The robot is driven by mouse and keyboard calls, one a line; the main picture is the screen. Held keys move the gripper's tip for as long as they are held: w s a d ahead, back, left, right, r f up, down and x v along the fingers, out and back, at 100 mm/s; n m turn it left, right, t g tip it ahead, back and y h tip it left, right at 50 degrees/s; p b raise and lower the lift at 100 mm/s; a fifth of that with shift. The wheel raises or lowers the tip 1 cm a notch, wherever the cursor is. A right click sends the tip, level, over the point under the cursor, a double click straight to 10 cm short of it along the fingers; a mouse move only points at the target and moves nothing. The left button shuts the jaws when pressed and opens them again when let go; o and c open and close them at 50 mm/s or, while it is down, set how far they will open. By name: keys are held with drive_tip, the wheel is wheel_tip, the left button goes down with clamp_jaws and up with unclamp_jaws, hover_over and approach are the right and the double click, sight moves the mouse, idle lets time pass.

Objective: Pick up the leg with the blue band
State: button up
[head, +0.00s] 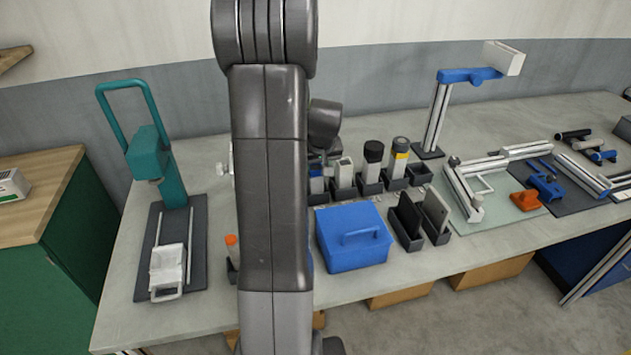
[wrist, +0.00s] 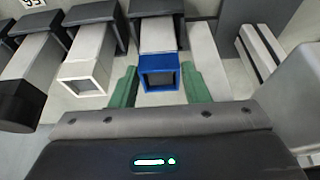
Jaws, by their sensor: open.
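The leg with the blue band is a pale square post with a blue collar around its hollow near end (wrist: 158,73) in the wrist view. Its other end sits in a dark holder (wrist: 157,7). My gripper (wrist: 158,78) is open, with one green finger on each side of the blue band. I cannot tell whether the fingers touch it. In the head view the leg (head: 316,184) shows just right of my arm, which hides my gripper.
A leg with a white end (wrist: 86,78) stands close to the left in the wrist view, with a black-capped one (wrist: 20,106) beyond it. In the head view a blue box (head: 352,238) stands in front of the row. A yellow-banded piece (head: 399,158) is farther right.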

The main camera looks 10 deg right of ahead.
drive_tip(key=shift+x, duration=1.15)
drive_tip(key=shift+c, duration=0.4)
drive_tip(key=c, duration=0.7)
drive_tip(key=shift+o, duration=0.2)
drive_tip(key=shift+r, duration=0.1)
